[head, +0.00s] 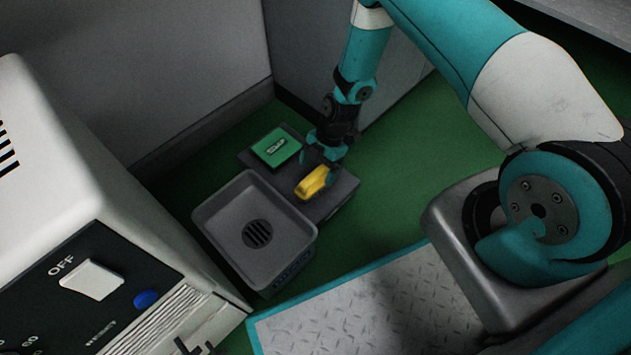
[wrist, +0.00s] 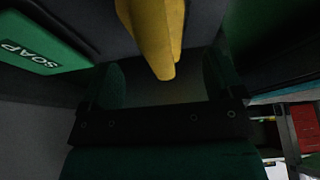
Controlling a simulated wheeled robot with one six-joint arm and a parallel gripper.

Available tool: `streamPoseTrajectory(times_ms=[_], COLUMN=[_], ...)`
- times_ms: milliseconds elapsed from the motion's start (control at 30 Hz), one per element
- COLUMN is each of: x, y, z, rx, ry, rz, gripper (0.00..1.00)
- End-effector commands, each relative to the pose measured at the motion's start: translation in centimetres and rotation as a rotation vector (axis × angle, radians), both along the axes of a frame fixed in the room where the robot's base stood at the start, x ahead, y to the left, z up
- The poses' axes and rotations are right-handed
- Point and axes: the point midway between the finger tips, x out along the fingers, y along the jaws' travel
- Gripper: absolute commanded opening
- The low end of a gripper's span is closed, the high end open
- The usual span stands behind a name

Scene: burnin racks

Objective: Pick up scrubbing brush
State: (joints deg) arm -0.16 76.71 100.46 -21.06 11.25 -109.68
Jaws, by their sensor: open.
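The scrubbing brush appears as a yellow object (head: 313,182) on the dark grey ledge beside the sink basin in the head view. In the wrist view the yellow brush (wrist: 158,38) reaches down from the top edge to between my gripper's fingers, and its upper part is cut off. My gripper (head: 325,162) is right at the brush in the head view, over its far end. In the wrist view my gripper (wrist: 163,82) is open, with one finger on each side of the brush. I cannot tell whether either finger touches it.
A green soap box (head: 276,147) lies on the ledge behind the brush; it also shows in the wrist view (wrist: 40,45). A grey sink basin (head: 215,235) with a drain is at the front left. A white machine (head: 120,205) stands at left. Green floor is open around the ledge.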

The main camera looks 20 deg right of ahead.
Motion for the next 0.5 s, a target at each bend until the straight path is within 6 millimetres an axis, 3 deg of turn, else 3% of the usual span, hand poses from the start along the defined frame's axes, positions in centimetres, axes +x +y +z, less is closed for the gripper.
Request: streamPoseTrajectory(times_ms=[33, 200, 500], x=[-0.2, -0.6, -0.7], y=[0.3, 1.3, 1.6], z=[-1.3, -3.9, -4.2], rx=[0.000, 0.001, 0.000], ry=[0.003, 0.001, 0.000], rz=[0.002, 0.003, 0.000], gripper=[0.87, 0.87, 0.85])
